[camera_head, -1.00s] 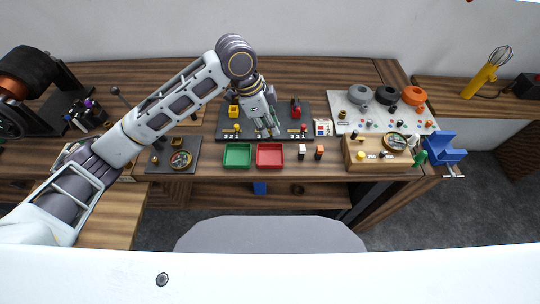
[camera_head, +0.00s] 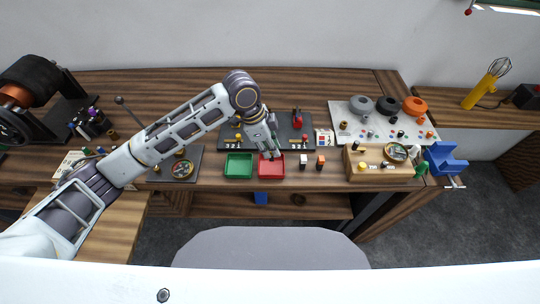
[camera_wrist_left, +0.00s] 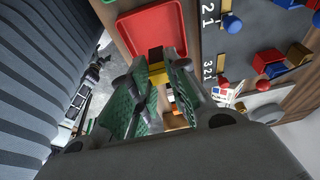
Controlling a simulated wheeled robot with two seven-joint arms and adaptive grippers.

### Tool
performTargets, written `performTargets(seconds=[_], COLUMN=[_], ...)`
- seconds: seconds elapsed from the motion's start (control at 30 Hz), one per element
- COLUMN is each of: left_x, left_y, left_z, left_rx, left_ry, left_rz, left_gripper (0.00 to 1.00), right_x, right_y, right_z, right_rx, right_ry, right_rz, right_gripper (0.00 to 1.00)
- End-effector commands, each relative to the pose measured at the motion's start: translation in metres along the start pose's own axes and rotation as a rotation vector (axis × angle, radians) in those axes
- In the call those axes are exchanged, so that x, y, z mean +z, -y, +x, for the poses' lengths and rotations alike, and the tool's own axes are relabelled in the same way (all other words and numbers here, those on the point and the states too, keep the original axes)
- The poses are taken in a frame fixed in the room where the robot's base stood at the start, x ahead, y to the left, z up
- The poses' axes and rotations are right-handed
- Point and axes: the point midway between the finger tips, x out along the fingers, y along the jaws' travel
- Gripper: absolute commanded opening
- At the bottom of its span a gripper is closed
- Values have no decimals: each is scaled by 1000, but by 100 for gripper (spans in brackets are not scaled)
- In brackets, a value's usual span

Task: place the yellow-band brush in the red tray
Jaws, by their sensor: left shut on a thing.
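My left gripper (camera_head: 270,155) is over the red tray (camera_head: 271,172). In the left wrist view its green-padded fingers (camera_wrist_left: 152,78) are shut on the yellow-band brush (camera_wrist_left: 156,72), a small dark block with a yellow band. The brush shows in front of the red tray (camera_wrist_left: 150,32), near its edge; I cannot tell whether it touches the tray floor. In the head view the brush is hidden or too small to make out. My right gripper is not in view.
A green tray (camera_head: 239,166) stands just left of the red one. Two small blocks, one white and dark (camera_head: 303,160) and one orange and dark (camera_head: 320,162), stand to the right. A dark board (camera_head: 284,139) with coloured parts lies behind the trays.

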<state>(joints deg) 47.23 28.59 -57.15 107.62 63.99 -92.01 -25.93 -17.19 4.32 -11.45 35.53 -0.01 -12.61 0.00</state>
Motion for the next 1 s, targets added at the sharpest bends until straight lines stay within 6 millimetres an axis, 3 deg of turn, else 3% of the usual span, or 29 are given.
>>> performTargets(seconds=[0.4,0.9,0.93,1.0], left_x=[13,15,15,15], left_y=[0,0,0,0], left_z=[42,46,46,46], left_rx=[0,1,0,0], left_ry=[0,1,0,0], left_rz=[-2,-1,0,0], left_gripper=[3,3,21,30], right_x=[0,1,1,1], right_y=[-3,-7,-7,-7], right_z=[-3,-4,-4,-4], right_rx=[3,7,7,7], right_ry=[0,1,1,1], right_rz=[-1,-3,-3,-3], right_gripper=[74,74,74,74])
